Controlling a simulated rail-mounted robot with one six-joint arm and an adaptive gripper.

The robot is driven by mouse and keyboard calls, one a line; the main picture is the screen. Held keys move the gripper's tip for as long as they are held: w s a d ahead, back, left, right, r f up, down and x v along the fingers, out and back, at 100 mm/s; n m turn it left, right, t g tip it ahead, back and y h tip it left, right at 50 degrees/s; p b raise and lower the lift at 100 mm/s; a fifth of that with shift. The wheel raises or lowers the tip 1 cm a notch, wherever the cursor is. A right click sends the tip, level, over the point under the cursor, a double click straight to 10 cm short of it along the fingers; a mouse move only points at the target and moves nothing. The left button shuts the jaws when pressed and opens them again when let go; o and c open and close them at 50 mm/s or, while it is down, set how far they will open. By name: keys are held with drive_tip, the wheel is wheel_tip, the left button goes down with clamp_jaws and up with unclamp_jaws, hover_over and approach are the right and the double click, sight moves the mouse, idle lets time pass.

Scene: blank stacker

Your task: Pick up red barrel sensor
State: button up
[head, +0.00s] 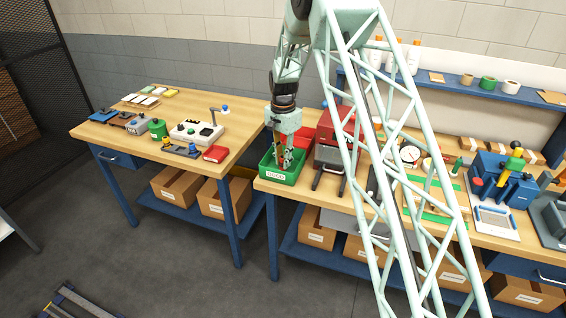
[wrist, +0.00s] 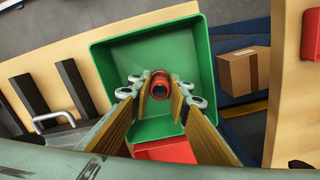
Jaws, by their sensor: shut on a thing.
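The red barrel sensor (wrist: 160,86) is a short red cylinder with a dark round end, seen in the wrist view between my fingertips. My gripper (wrist: 157,93) is shut on it, with a finger on each side. The gripper is inside or just over the green bin (wrist: 112,63), and I cannot tell whether the sensor touches the bin floor. In the head view my gripper (head: 283,160) points down into the green bin (head: 268,178) at the left end of the right bench. The sensor is hard to make out there.
A red bin (head: 304,136) stands right behind the green bin. A red and grey machine (head: 330,150) stands close to its right. The left bench (head: 110,128) holds several small parts and devices. A gap separates the two benches.

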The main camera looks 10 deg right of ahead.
drive_tip(key=shift+r, duration=4.75)
